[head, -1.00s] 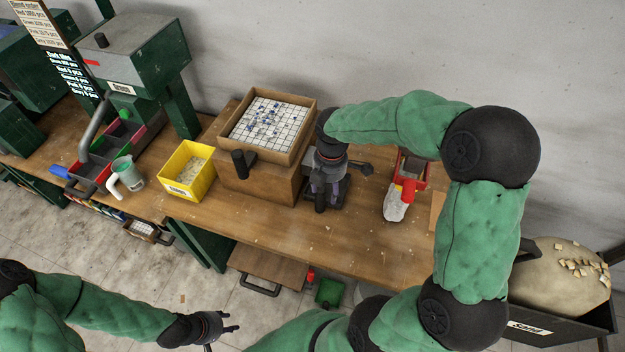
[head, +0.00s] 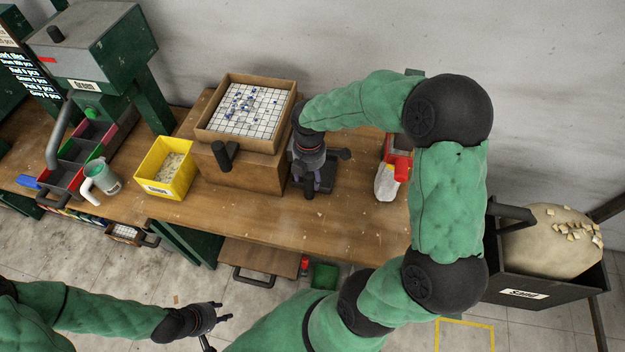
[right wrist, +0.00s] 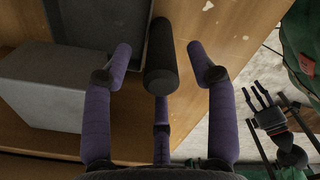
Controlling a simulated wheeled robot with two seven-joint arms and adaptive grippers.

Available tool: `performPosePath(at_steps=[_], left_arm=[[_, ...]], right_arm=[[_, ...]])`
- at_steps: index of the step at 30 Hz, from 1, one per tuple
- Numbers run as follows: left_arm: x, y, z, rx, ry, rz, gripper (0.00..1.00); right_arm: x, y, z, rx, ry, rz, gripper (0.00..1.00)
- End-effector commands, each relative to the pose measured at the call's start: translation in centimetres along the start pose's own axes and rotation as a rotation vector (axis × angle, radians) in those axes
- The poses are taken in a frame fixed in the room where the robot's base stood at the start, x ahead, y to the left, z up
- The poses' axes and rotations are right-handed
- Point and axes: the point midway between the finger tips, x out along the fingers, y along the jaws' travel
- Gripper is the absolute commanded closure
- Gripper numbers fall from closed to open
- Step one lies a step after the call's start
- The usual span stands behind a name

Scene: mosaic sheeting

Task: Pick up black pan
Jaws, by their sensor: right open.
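The black pan (head: 327,172) lies on the wooden bench, right of the wooden stand, partly hidden by my right gripper (head: 309,185). In the right wrist view the dark pan (right wrist: 98,22) shows at the top, and its thick black handle (right wrist: 160,62) points toward the camera. My right gripper (right wrist: 163,70) is open, with its purple fingers on either side of the handle. I cannot tell whether any finger touches it. My left gripper (head: 222,314) is low in front of the bench, empty, with its fingers spread; it also shows in the right wrist view (right wrist: 264,108).
A wooden stand (head: 245,165) carries a tray of mosaic tiles (head: 248,108). A yellow bin (head: 165,168) and a mug (head: 100,180) stand to the left. A red scoop-like item (head: 395,165) lies right of the pan. A grey block (right wrist: 65,88) sits beside the pan.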

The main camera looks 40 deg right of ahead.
Motion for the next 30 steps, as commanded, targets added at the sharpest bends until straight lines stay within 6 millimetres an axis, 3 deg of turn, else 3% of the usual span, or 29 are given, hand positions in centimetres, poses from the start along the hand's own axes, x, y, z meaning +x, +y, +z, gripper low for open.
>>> performPosePath(at_steps=[7,15,17,21,22,30], left_arm=[[1.9,-0.7,-0.1,0.000,0.000,0.000,0.60],[1.9,-0.7,-0.1,0.000,0.000,0.000,0.60],[1.9,-0.7,-0.1,0.000,0.000,0.000,0.60],[1.9,-0.7,-0.1,0.000,0.000,0.000,0.60],[1.9,-0.7,-0.1,0.000,0.000,0.000,0.60],[1.9,-0.7,-0.1,0.000,0.000,0.000,0.60]], right_arm=[[3.8,-0.1,-0.2,-0.002,0.000,-0.003,0.42],[4.1,0.0,-0.2,-0.001,0.000,-0.001,0.42],[4.1,-0.1,-0.2,-0.001,0.000,-0.001,0.56],[4.1,-0.1,-0.2,-0.001,0.000,-0.001,0.96],[4.1,-0.1,-0.2,-0.001,0.000,-0.001,1.00],[4.0,0.0,-0.2,-0.001,0.000,-0.001,1.00]])
